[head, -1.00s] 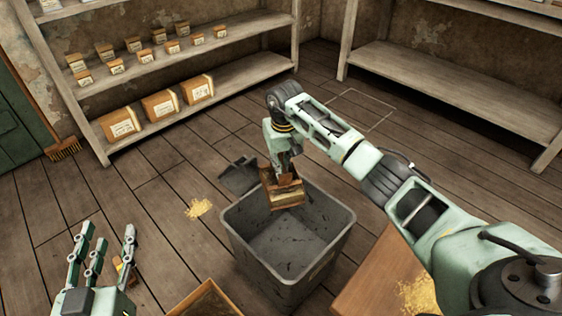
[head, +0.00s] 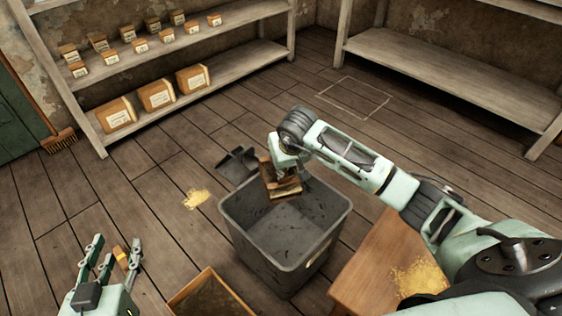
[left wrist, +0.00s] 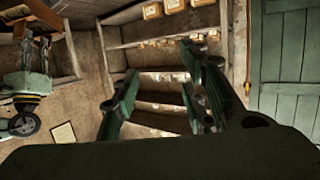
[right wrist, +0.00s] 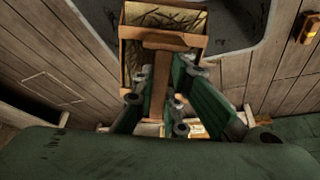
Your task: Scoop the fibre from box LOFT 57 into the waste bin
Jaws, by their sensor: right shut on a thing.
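My right gripper (head: 284,160) is shut on the handle of a brown wooden scoop (head: 284,188). In the right wrist view the handle (right wrist: 160,80) runs between the fingers, and the scoop's tray holds straw-like fibre (right wrist: 165,17). The scoop is at the far rim of the grey waste bin (head: 270,262), seemingly above its opening. The visible inside of the bin is mostly bare with dark specks. An open wooden box (head: 185,297) is cut off at the bottom edge; no LOFT 57 label is readable.
Yellow fibre (head: 195,199) lies on the floor left of the bin. A wooden surface (head: 370,262) with more yellow fibre (head: 420,277) stands to the right. A dark dustpan-like thing (head: 237,163) lies behind the bin. Shelves (head: 200,98) with labelled boxes stand behind.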

